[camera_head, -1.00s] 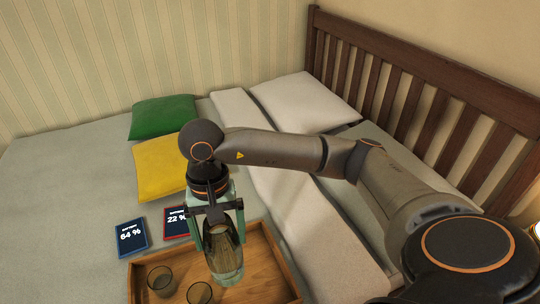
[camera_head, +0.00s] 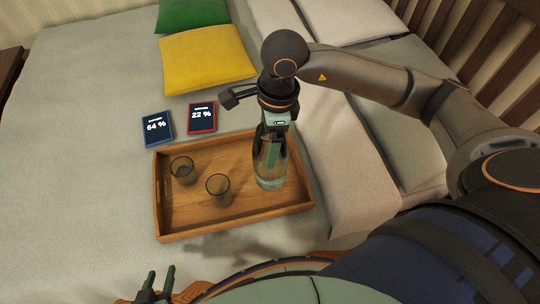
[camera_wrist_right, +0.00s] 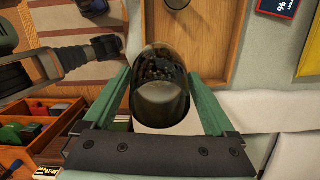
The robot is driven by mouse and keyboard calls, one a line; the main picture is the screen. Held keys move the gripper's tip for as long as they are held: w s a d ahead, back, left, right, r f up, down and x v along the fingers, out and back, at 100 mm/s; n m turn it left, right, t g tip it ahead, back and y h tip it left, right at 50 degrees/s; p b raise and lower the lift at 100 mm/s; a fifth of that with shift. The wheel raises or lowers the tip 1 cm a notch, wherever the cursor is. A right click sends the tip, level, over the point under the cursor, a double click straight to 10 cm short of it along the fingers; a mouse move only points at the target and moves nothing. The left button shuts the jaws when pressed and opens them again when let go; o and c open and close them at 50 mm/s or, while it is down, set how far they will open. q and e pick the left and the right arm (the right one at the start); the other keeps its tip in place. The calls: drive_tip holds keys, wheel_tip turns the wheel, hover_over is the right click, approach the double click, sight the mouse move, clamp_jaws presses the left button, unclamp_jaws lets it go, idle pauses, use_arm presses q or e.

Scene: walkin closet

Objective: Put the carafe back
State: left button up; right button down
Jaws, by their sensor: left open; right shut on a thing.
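The clear glass carafe (camera_head: 269,172) stands nearly upright at the right end of the wooden tray (camera_head: 240,213). My right gripper (camera_head: 271,148) is shut on it from above. In the right wrist view the carafe (camera_wrist_right: 162,98) sits between the green fingers of my right gripper (camera_wrist_right: 160,85). I cannot tell whether its base touches the tray floor. My left gripper (camera_head: 157,284) is open and empty at the bottom edge of the head view, in front of the tray.
Two drinking glasses (camera_head: 182,170) (camera_head: 218,190) stand on the tray, left of the carafe. Two small screens reading 64 % (camera_head: 157,128) and 22 % (camera_head: 202,117) lie on the bed behind it. A yellow pillow (camera_head: 207,60) lies beyond. The bed left of the tray is clear.

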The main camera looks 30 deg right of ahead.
drive_tip(key=m, duration=0.4)
drive_tip(key=shift+s+a+f, duration=0.1)
drive_tip(key=shift+f, duration=0.3)
drive_tip(key=m, duration=0.3)
drive_tip(key=shift+a+f+m+t+h+b, duration=0.15)
drive_tip(key=shift+f+m+t+h+b, duration=0.15)
drive_tip(key=shift+f+m+t+b, duration=0.1)
drive_tip(key=m, duration=0.2)
drive_tip(key=f+m, duration=0.1)
drive_tip(key=m, duration=0.2)
drive_tip(key=shift+s+a+h, duration=0.1)
drive_tip(key=shift+a+h, duration=0.1)
drive_tip(key=shift+h, duration=0.1)
drive_tip(key=m, duration=0.4)
drive_tip(key=shift+a+f+b, duration=0.15)
drive_tip(key=shift+f+b, duration=0.15)
use_arm(q)
drive_tip(key=shift+w+d+f+b, duration=0.35)
drive_tip(key=shift+d+f+b, duration=0.15)
drive_tip(key=shift+d+f, duration=0.2)
use_arm(e)
drive_tip(key=w+d+f, duration=0.7)
drive_tip(key=w+f, duration=0.5)
drive_tip(key=f, duration=0.1)
use_arm(q)
drive_tip(key=shift+f, duration=0.15)
use_arm(e)
drive_tip(key=shift+f, duration=0.1)
